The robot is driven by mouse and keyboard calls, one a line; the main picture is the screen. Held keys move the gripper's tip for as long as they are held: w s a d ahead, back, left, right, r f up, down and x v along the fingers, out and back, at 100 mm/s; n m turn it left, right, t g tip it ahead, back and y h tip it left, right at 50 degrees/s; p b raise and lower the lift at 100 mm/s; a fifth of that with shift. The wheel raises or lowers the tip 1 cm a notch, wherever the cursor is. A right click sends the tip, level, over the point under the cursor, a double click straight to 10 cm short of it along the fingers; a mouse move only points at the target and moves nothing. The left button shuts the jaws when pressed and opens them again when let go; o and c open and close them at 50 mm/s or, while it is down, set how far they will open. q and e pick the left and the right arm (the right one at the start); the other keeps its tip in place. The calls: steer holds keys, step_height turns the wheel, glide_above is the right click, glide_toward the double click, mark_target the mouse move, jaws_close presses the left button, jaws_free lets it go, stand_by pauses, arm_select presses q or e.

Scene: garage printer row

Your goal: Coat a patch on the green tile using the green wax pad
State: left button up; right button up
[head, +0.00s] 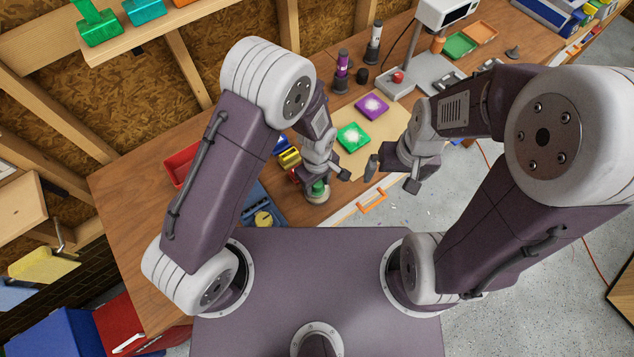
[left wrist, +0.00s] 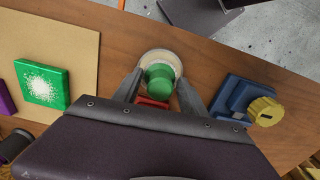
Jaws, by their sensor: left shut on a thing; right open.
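The green tile (head: 353,138) lies flat on a tan sheet (head: 352,172) with a speckled white patch at its middle. It also shows at the left of the left wrist view (left wrist: 60,90). The green wax pad (left wrist: 159,78) has a round green top over a wider cream disc and stands near the table's front edge. My left gripper (left wrist: 161,88) is shut on the pad, a finger on either side. In the head view the pad (head: 318,187) is partly hidden by that gripper. My right gripper (head: 391,177) is open and empty, in front of the tan sheet.
A purple tile (head: 372,106) lies behind the green one. A blue block with a yellow knob (left wrist: 264,111) stands near the pad. A red bin (head: 181,165) is at left. Dark bottles (head: 342,72) and a grey scale-like stand (head: 395,84) are behind.

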arm_select(q)
steer(key=shift+d+f, duration=0.1)
steer(key=shift+f, duration=0.05)
steer(key=shift+s+f+b, duration=0.1)
steer(key=shift+f+b, duration=0.2)
steer(key=shift+f, duration=0.05)
stand_by(1.1)
step_height(320, 180, up, 7)
steer(key=p, duration=0.6)
steer(key=shift+r, duration=0.1)
stand_by(0.5)
